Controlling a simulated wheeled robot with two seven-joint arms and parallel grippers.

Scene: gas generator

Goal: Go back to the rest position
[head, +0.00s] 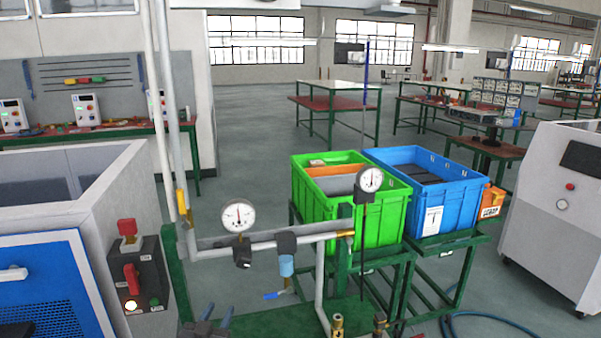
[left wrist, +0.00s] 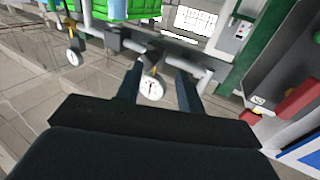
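My left gripper (head: 217,311) shows at the bottom of the head view, low in front of the pipework, with its two fingers apart. In the left wrist view my left gripper (left wrist: 160,78) is open, and nothing is held between its fingers. A round white gauge (left wrist: 151,88) shows beyond the gap between the fingers, apart from them as far as I can tell. My right gripper is in neither view.
Grey pipework (head: 290,240) with a left gauge (head: 238,215) and a right gauge (head: 369,179) stands ahead. A switch box (head: 142,275) is at left. A green crate (head: 380,219) and a blue crate (head: 455,205) stand behind. A white cabinet (head: 550,220) is at right.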

